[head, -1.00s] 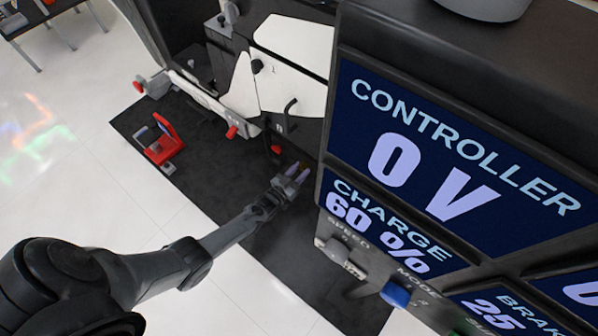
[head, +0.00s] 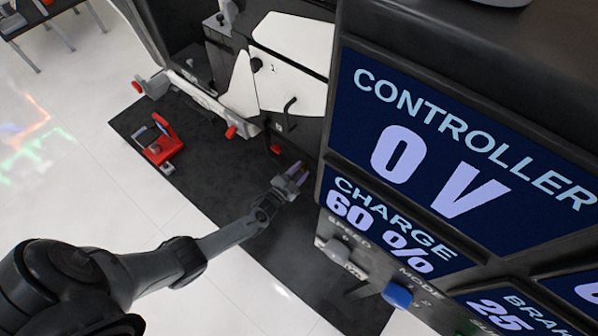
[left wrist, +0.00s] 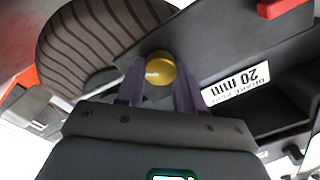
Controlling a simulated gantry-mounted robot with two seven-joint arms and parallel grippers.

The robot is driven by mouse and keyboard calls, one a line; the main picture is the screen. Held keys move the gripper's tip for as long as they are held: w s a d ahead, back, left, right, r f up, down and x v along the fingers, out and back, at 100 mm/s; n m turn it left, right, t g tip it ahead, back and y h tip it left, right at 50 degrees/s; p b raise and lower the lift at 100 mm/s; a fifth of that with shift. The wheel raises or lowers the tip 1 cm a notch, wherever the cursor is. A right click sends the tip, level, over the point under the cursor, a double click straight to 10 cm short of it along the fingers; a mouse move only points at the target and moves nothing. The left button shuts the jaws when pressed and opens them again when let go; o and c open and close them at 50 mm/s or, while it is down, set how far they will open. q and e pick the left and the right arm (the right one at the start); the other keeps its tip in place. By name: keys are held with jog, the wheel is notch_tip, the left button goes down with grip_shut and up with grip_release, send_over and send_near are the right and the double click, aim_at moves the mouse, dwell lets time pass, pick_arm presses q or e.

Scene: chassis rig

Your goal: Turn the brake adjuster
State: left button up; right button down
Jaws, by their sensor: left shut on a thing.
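The brake adjuster is a round brass-coloured knob (left wrist: 160,68) in the left wrist view, beside a dark tyre with ribbed tread. My left gripper (left wrist: 160,88) has its two purple fingers on either side of the knob and is shut on it. In the head view my left gripper (head: 297,174) reaches in low by the chassis, over the dark mat. The knob is too small and too covered there to make out. My right gripper is in neither view.
A white label reading 20 mm (left wrist: 236,87) sits upside down right of the knob. A large display panel (head: 440,150) fills the head view's right side. A red jack-like stand (head: 160,145) is on the dark mat (head: 215,180). White floor lies open at left.

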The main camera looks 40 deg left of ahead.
pick_arm(q)
jog(key=shift+w+r+m, duration=0.1)
jog(key=shift+m, duration=0.2)
jog(key=o, duration=1)
jog(key=shift+d, duration=0.1)
jog(key=shift+o, duration=0.2)
jog(key=s+p, duration=0.4)
jog(key=s, duration=0.6)
jog(key=shift+s+d+p, duration=0.15)
jog(key=shift+s+p, duration=0.2)
